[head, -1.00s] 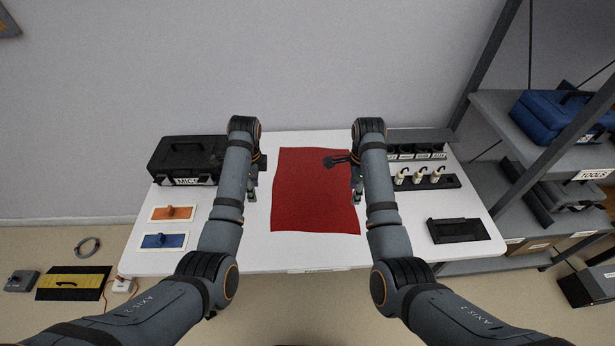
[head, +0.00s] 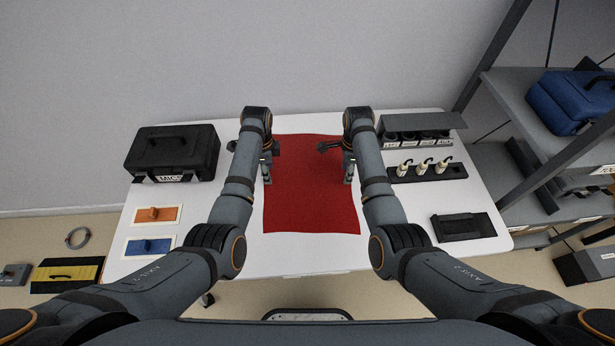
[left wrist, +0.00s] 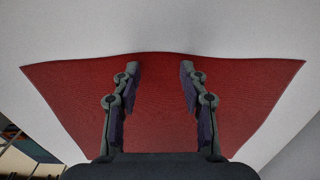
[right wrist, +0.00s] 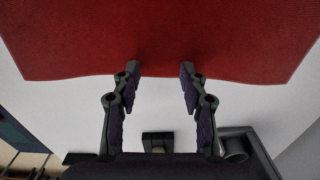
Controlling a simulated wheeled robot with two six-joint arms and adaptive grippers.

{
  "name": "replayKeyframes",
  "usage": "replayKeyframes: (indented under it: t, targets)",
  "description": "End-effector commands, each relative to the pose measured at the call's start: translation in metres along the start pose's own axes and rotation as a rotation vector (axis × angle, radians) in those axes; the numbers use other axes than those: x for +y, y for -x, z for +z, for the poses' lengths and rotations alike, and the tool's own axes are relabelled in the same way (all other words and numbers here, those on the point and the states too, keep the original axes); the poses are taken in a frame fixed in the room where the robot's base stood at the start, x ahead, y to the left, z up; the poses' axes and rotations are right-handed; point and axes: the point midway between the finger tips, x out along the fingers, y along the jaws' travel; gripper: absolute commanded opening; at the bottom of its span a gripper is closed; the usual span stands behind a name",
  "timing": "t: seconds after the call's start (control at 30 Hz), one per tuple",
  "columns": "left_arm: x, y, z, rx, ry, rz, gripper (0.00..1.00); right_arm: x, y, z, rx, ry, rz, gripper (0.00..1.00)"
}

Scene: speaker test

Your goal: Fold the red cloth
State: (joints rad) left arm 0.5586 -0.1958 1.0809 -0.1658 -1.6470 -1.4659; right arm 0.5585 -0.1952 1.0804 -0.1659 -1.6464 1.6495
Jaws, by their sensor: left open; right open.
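The red cloth (head: 311,205) lies spread out flat on the white table, with no fold visible. My left gripper (head: 267,176) is over its left edge in the head view. In the left wrist view the open fingers (left wrist: 160,75) point at the cloth (left wrist: 235,95), with nothing between them. My right gripper (head: 347,177) is near the cloth's right edge. In the right wrist view its open fingers (right wrist: 160,78) reach just to the cloth's edge, and the cloth (right wrist: 160,35) lies beyond them. I cannot tell whether either gripper touches the cloth.
A shelf (head: 530,95) stands farther right.

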Motion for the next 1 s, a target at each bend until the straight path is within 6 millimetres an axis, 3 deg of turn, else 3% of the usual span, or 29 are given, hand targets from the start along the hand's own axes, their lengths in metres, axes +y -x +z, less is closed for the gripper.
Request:
replayKeyframes:
  t: [0.5, 1.0]
  targets:
    - [0.0000, -0.0129, 0.0004, 0.000, 0.000, 0.000, 0.43, 0.0000, -0.0129, -0.0001, 0.000, 0.000, 0.000, 0.43]
    - [0.0004, -0.0120, 0.0004, -0.001, 0.000, 0.001, 0.09, 0.0007, -0.0122, 0.0000, 0.000, 0.000, 0.001, 0.09]
